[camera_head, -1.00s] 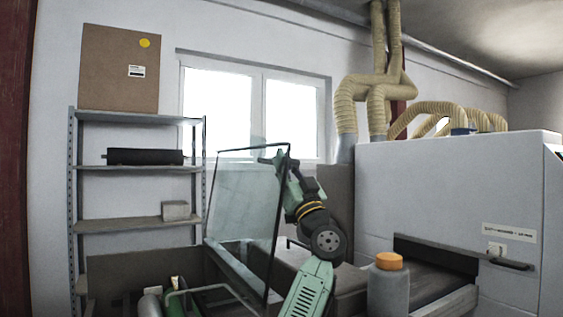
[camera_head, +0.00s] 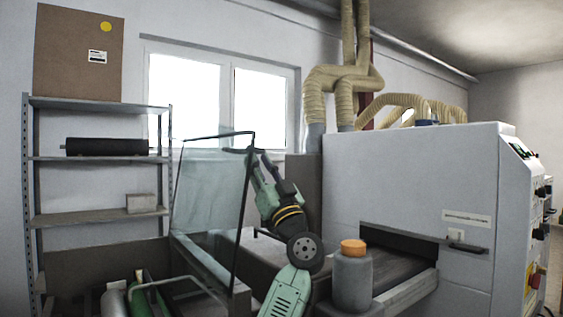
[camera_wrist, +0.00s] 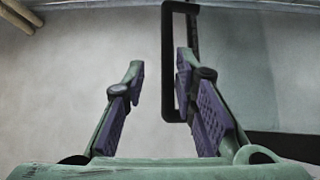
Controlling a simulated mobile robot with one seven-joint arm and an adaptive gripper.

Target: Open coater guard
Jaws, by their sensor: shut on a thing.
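The coater guard (camera_head: 208,195) is a clear, faintly green panel in a thin black frame. It stands raised and tilted over the grey conveyor bed in the head view. My gripper (camera_head: 246,152) is at the upper right corner of this frame, with my green arm rising to it from below. In the wrist view, the guard's black bar handle (camera_wrist: 168,62) runs between the purple-padded fingers of my gripper (camera_wrist: 160,85), close against the right finger. My gripper is shut on this handle. The contact is too small to make out in the head view.
A white machine (camera_head: 400,175) with a belt opening stands at right. A grey bottle with an orange cap (camera_head: 352,280) is right of my arm. Metal shelving (camera_head: 95,160) stands at left, with green and grey cylinders (camera_head: 113,300) low in front. Ribbed ducts (camera_head: 345,80) hang behind.

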